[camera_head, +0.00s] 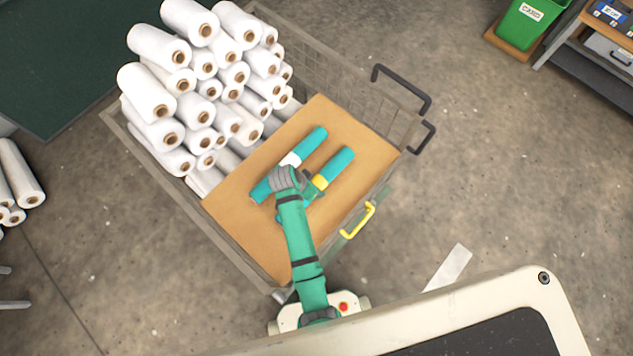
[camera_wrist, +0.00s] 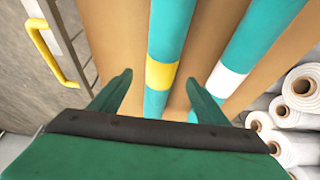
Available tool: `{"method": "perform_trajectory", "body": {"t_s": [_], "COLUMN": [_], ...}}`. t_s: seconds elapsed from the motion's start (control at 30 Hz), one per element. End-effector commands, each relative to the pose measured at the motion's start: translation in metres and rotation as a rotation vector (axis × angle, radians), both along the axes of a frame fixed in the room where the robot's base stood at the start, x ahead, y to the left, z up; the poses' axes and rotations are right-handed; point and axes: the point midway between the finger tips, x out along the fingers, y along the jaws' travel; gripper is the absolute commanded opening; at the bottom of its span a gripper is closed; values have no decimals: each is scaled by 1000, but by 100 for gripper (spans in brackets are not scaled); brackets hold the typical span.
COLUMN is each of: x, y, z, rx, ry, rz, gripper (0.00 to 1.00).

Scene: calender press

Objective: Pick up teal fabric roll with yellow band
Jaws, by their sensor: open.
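The teal fabric roll with a yellow band (camera_head: 337,166) lies on a brown board in the wire cart. It also shows in the wrist view (camera_wrist: 160,76), running between my fingertips in the picture. A second teal roll with a white band (camera_head: 309,144) lies beside it, roughly parallel; in the wrist view it is to the right (camera_wrist: 250,55). My gripper (camera_wrist: 156,92) is open and empty, over the yellow-banded roll near its band. In the head view my arm hides part of both rolls. I cannot tell how far the fingers are above the roll.
The brown board (camera_head: 245,205) lies inside the wire cart (camera_head: 330,70). Many white rolls (camera_head: 205,65) are stacked at the cart's left. A yellow handle (camera_head: 358,220) is on the cart's near side. Black handles (camera_head: 402,88) stick out at its right. Open floor lies to the right.

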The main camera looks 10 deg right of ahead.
Motion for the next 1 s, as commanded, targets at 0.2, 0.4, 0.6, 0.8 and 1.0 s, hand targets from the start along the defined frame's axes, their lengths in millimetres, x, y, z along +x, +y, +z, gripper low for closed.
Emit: {"method": "perform_trajectory", "body": {"t_s": [0.2,0.4,0.6,0.8,1.0], "x": [3,11,14,15,15], "y": [-5,-12,-18,-19,-18], "z": [-13,-38,-54,-55,-55], "rx": [0,0,0,1,1], "ry": [1,1,0,-1,-1], "rz": [0,0,0,0,0], "gripper": [69,69,69,69,30]}}
